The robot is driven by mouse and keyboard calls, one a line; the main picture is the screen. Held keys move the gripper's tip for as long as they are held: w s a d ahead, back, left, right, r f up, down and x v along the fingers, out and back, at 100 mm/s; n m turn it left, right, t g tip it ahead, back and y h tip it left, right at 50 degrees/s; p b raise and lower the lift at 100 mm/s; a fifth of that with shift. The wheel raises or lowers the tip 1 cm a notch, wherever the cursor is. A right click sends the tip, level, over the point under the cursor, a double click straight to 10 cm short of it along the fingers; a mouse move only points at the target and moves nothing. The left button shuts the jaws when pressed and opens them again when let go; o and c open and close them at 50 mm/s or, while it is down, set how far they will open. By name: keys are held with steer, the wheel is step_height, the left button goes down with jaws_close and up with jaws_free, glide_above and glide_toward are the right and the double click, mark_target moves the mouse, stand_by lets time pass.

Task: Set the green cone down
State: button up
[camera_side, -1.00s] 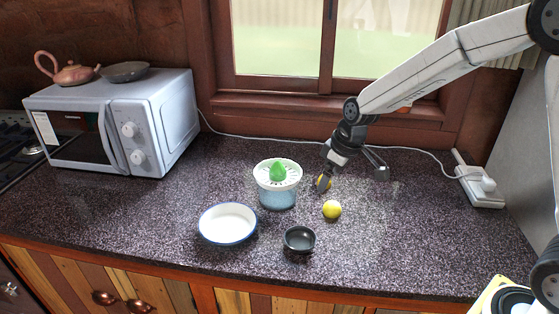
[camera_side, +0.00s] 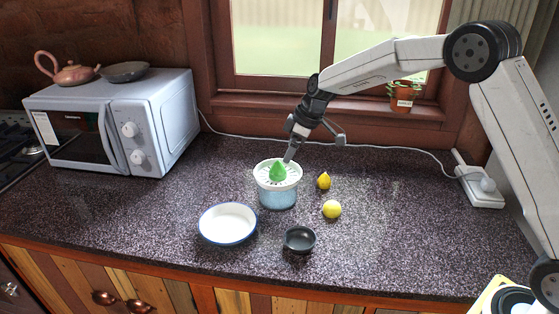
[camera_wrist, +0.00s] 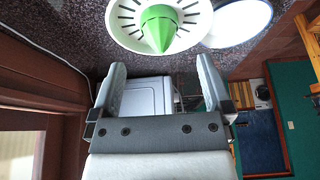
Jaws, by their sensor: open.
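The green cone (camera_side: 277,171) sits point up on the white slotted top of a juicer (camera_side: 278,193) with a blue lower body. In the wrist view the green cone (camera_wrist: 160,27) lies beyond the fingertips, on the white slotted bowl (camera_wrist: 123,22). My gripper (camera_side: 314,150) is above and just right of the juicer in the side view. In the wrist view my gripper (camera_wrist: 160,75) is open, with nothing between its fingers.
A white blue-rimmed dish (camera_side: 228,224) and a small black bowl (camera_side: 299,239) stand in front. A microwave (camera_side: 118,122) is at left.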

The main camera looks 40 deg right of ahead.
mark_target(281, 167)
steer(key=shift+x, duration=1.15)
steer(key=shift+x, duration=2.55)
steer(key=c, duration=1.3)
steer(key=shift+r, duration=0.15)
